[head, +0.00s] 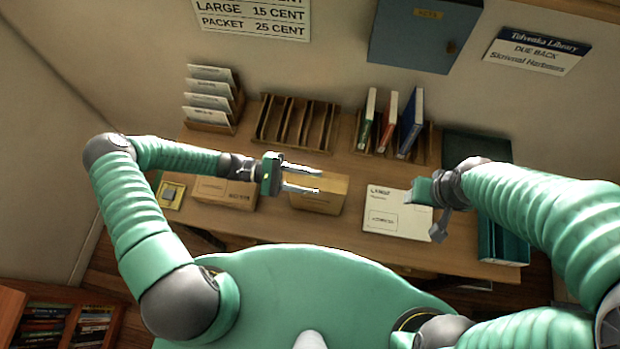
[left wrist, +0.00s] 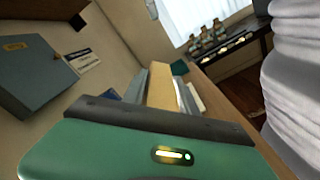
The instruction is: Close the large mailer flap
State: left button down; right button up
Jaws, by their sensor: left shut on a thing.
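A tan cardboard box (head: 325,204) sits at the middle of the desk, below and between the fingers of my left gripper (head: 302,179). In the left wrist view a tan block (left wrist: 161,88) lies between the two grey fingers, and my left gripper is shut on it. A second cardboard box with print (head: 224,194) stands to the left. A flat white mailer with print (head: 396,224) lies to the right. My right gripper (head: 419,191) is beside the white mailer's upper right corner; its finger gap does not show. I cannot make out a raised flap.
A wooden desk (head: 260,228) carries an envelope rack (head: 212,118), an empty slotted rack (head: 297,130) and a rack of books (head: 412,125). A small yellow-framed item (head: 171,195) lies far left. Dark green boxes (head: 478,147) stand at right. A blue wall cabinet (head: 420,40) hangs above.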

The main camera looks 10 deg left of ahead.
pick_arm(q)
jog(key=shift+s+f+m+b, duration=0.3)
jog(key=shift+f+m+b, duration=0.35)
jog(key=shift+m, duration=0.35)
jog(key=shift+s+r, duration=0.1)
jog(key=c, duration=1)
grip_release()
jog(key=shift+c, duration=0.2)
pick_arm(e)
jog(key=shift+s+x, duration=0.25)
jog(key=shift+x, duration=0.8)
jog(key=shift+s+f, duration=0.1)
